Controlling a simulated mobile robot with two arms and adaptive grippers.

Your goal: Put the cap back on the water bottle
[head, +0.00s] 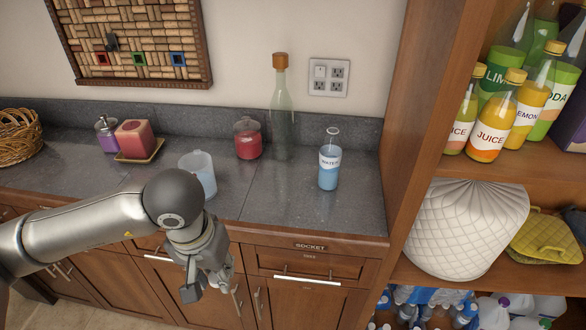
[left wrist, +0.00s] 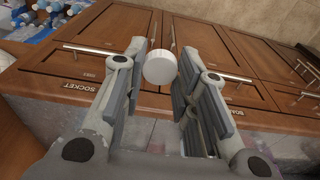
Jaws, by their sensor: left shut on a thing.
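The water bottle (head: 329,166) stands upright on the grey counter, with a blue "WATER" label and a clear neck with no cap on it. My left gripper (head: 208,283) is in front of the cabinet doors, below the counter edge, to the left of the bottle and apart from it. In the left wrist view, the gripper (left wrist: 163,54) is shut on a round white cap (left wrist: 160,68), held between its fingertips. In the head view the cap is hard to make out. My right gripper is not in view.
On the counter (head: 290,210), a clear pitcher (head: 198,172), a red jar (head: 247,140) and a tall corked bottle (head: 282,110) stand left of the water bottle. A wooden shelf unit (head: 398,120) rises to its right. The counter in front of the bottle is clear.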

